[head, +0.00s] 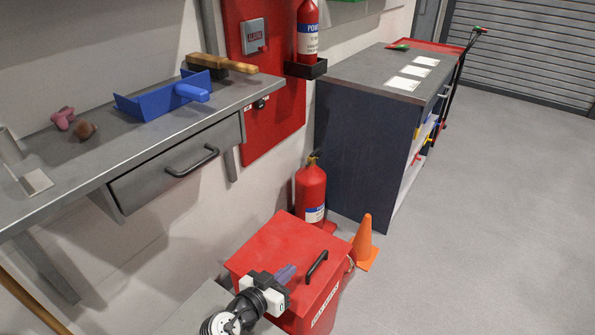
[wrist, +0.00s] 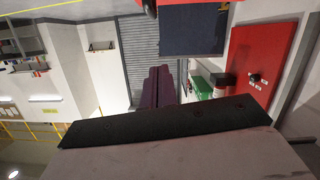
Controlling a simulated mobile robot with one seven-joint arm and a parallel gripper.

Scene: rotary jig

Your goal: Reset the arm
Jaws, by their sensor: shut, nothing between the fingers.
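My gripper (head: 287,273) is at the lower middle of the head view, above the near part of a red box. Its purple fingers are together with nothing between them. They point up and to the right in that view, toward the box's black handle. In the wrist view the gripper (wrist: 165,84) shows as two purple fingers side by side beyond a dark bar. My arm is folded low at the bottom edge of the head view.
The red box (head: 262,245) stands on the floor beside an orange cone (head: 366,243) and a fire extinguisher (head: 311,190). A grey workbench (head: 120,145) at left holds a blue dustpan (head: 160,101) and a brush (head: 222,64). A dark cabinet (head: 355,150) stands behind. Floor at right is clear.

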